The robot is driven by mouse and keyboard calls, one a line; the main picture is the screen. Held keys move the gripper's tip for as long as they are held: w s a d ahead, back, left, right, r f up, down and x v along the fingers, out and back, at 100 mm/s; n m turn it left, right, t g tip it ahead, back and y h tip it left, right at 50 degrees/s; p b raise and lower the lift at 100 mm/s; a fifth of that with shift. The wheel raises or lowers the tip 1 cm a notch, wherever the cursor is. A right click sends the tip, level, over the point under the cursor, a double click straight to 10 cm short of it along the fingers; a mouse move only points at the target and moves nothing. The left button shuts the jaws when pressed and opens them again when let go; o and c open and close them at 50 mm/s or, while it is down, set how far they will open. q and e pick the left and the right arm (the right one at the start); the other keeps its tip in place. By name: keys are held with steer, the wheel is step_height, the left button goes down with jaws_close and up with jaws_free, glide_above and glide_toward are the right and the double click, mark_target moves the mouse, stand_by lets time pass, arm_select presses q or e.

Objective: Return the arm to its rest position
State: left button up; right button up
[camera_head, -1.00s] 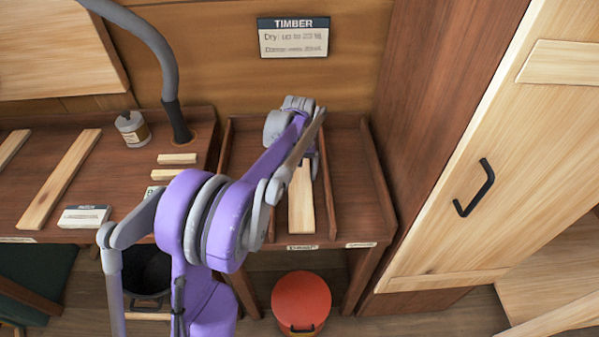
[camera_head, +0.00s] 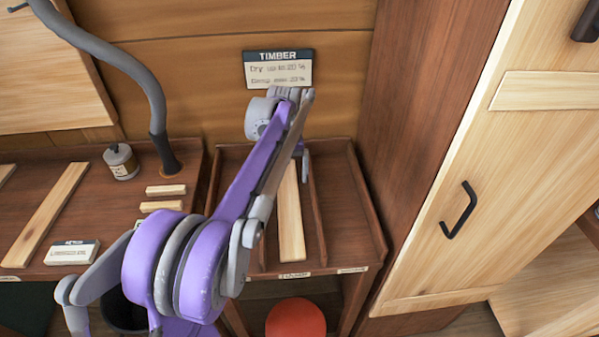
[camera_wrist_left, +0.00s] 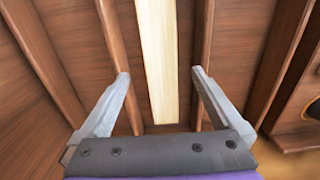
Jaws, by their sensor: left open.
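My left arm (camera_head: 255,165) reaches from the lower left over the workbench, with its wrist raised in front of the timber sign. My left gripper (camera_wrist_left: 161,73) is open and empty in the left wrist view, with its fingers apart on either side of a pale plank (camera_wrist_left: 158,50). The plank lies below it in a slot between wooden dividers, and nothing is held. In the head view the plank (camera_head: 291,220) lies lengthwise in the middle compartment, and my wrist mostly hides the fingers. My right gripper is not in view.
A timber sign (camera_head: 278,69) is on the back wall. A tall cabinet (camera_head: 440,120) stands close on the right. A grey hose (camera_head: 120,65), a small can (camera_head: 121,161) and wood pieces are on the left bench. The right compartment (camera_head: 345,205) is empty. A red lidded bucket (camera_head: 296,318) stands below.

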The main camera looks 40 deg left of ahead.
arm_select(q)
steer(key=shift+d+r, duration=0.1)
steer(key=shift+r, duration=0.1)
steer(key=s+d+r+m+t+p, duration=0.35)
steer(key=s+d, duration=0.55)
steer(key=d, duration=0.4)
steer(key=s+d+f+m+t+p, duration=0.1)
steer(key=s+d+f+m+p, duration=0.1)
steer(key=s, duration=0.4)
steer(key=s+d+f+m+t+p, duration=0.1)
steer(key=s+d+f+m, duration=0.1)
steer(key=s+d, duration=0.3)
steer(key=shift+s+d+f+p, duration=0.15)
steer(key=shift+s+f+p, duration=0.2)
steer(key=shift+s+f, duration=0.2)
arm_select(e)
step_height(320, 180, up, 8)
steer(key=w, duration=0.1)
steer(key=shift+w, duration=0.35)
arm_select(q)
steer(key=shift+m, duration=0.25)
steer(key=shift+c, duration=0.3)
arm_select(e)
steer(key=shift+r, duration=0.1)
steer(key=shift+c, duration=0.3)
